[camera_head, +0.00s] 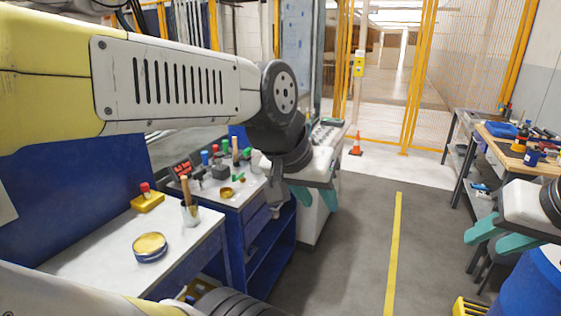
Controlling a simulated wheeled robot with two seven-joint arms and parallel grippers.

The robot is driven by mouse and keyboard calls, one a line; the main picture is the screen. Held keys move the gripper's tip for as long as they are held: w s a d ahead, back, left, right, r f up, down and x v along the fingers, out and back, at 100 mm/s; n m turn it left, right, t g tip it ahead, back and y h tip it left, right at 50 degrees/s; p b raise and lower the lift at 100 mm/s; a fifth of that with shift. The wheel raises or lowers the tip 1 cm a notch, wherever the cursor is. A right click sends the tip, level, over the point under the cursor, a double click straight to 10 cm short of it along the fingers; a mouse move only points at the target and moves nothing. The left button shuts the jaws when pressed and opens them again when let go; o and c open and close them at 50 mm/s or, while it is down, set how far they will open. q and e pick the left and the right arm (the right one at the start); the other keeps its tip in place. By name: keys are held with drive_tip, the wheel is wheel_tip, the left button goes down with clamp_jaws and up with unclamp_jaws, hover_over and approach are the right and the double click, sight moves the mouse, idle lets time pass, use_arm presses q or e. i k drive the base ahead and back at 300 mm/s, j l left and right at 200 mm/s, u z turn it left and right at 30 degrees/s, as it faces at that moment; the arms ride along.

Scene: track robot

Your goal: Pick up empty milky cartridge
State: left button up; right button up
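I cannot pick out an empty milky cartridge with certainty in the head view. My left gripper (315,202) hangs at the end of the arm that reaches across the picture, in front of the blue workbench's right end. Its teal fingers are apart, and I see nothing held between them. My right gripper (496,244) is at the right edge, above the floor near a blue drum. Its teal fingers are apart and empty. My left arm hides part of the wall and the back of the benches.
Small tools crowd the blue workbench (262,262). A blue drum (535,290) stands at lower right. The middle floor is clear.

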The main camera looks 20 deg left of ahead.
sight(257, 155)
drive_tip(key=u, duration=0.45)
drive_tip(key=i+u, duration=0.2)
drive_tip(key=u, duration=0.3)
drive_tip(key=i+l+u, duration=0.1)
drive_tip(key=u, duration=0.4)
drive_tip(key=i+l+u, duration=0.2)
drive_tip(key=u, duration=0.25)
drive_tip(key=i+l+u, duration=0.1)
drive_tip(key=l, duration=0.25)
drive_tip(key=i+l+u, duration=0.1)
drive_tip(key=i+l, duration=0.2)
drive_tip(key=i+l+u, duration=0.15)
drive_tip(key=l, duration=0.25)
drive_tip(key=i+l+u, duration=0.1)
drive_tip(key=l, duration=0.3)
drive_tip(key=i, duration=0.05)
